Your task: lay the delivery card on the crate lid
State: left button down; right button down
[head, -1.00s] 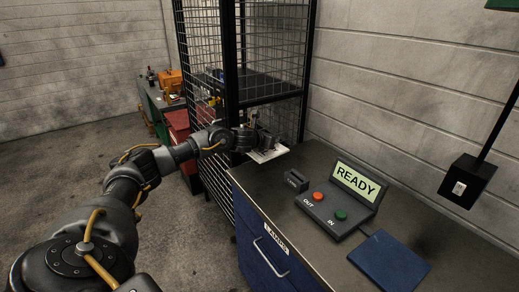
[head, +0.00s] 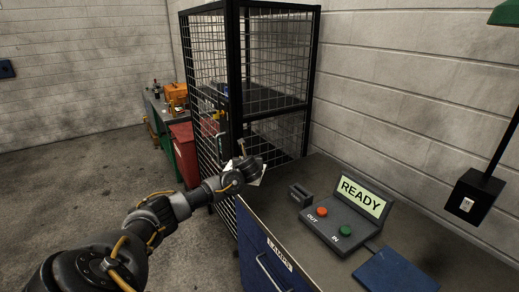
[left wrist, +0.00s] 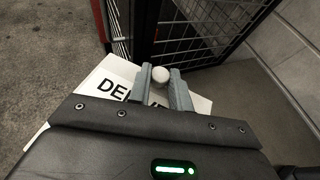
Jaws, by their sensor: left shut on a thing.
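The delivery card (left wrist: 98,95) is a white sheet with large black letters, partly legible as "DE", in the left wrist view. My left gripper (left wrist: 160,82) is shut on it, with a pale round knob between the fingertips. Much of the card is hidden under the gripper body. In the head view my left gripper (head: 249,163) is in front of the mesh cage, off the far left corner of the counter, and a white bit of the card (head: 261,173) shows beside it. I cannot pick out a crate lid for certain. My right gripper is not in view.
A black mesh cage (head: 235,70) stands just beyond the gripper. The counter (head: 300,225) at right holds a READY console (head: 345,213), a small dark block (head: 299,194) and a blue pad (head: 397,271). A red box (head: 187,150) and a bench stand left of the cage.

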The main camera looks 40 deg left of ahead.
pick_arm(q)
jog(key=shift+s+d+f+n+g+y, duration=0.15)
jog(key=shift+s+d+f, duration=0.05)
jog(key=shift+s+f, duration=0.25)
jog(key=shift+s+d+f+n+g+y, duration=0.15)
jog(key=shift+s+f, duration=0.2)
jog(key=shift+s, duration=0.2)
jog(key=d, duration=0.1)
jog(key=s+d, duration=0.1)
jog(key=d, duration=0.2)
jog(key=shift+s+f, duration=0.25)
jog(key=s+d+r+m+t+h, duration=0.1)
jog(key=d+r+m+t+h, duration=0.15)
jog(key=d, duration=0.95)
jog(key=s+d+r+m+t+h, duration=0.1)
jog(key=d+r+m+t+h, duration=0.15)
jog(key=d, duration=0.95)
jog(key=s+d+r+m+h, duration=0.4)
jog(key=s+d, duration=0.3)
jog(key=d, duration=0.5)
jog(key=shift+s+r+m+h, duration=0.4)
jog(key=shift+r+h, duration=0.15)
jog(key=shift+h, duration=0.05)
